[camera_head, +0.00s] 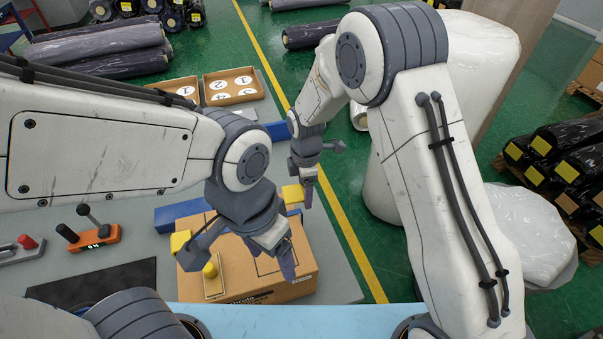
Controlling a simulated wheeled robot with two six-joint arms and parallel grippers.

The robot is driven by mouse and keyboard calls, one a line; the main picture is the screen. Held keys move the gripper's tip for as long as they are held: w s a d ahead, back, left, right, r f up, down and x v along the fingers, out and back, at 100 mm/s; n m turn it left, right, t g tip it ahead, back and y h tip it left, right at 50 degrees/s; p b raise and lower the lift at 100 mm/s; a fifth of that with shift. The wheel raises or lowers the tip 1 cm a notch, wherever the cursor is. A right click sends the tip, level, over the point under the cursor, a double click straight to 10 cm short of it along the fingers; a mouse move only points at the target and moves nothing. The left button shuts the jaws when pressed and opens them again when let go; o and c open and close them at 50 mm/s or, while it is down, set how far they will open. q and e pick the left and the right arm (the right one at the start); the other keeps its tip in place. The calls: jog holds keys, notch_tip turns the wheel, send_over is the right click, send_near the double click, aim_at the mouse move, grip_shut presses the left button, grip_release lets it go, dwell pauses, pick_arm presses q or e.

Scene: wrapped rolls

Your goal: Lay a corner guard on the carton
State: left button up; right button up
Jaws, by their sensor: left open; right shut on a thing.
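A brown carton (236,262) stands on the grey table with its top up. A yellow corner guard (292,193) is at my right gripper (306,192), just above the far right corner of the carton; the gripper is shut on it. Whether the guard touches the carton is unclear. Another yellow piece (180,241) sits at the carton's left edge.
A blue bar (178,212) runs behind the carton. Trays with numbered white discs (232,86) stand at the table's far end. An orange tool (88,238) and a black mat (95,284) lie at left. Wrapped rolls (100,42) are on the floor beyond.

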aim_at(301, 202)
jog(key=shift+a+r+n, duration=0.4)
jog(key=shift+a+f, duration=0.1)
notch_tip(301, 202, down, 6)
jog(key=b, duration=0.4)
jog(key=shift+r, duration=0.2)
jog(key=shift+f+b, duration=0.9)
jog(key=shift+f, duration=0.35)
jog(key=shift+f, duration=0.35)
jog(key=o, duration=1.3)
notch_tip(301, 202, up, 10)
jog(key=b, duration=0.3)
jog(key=shift+r, duration=0.25)
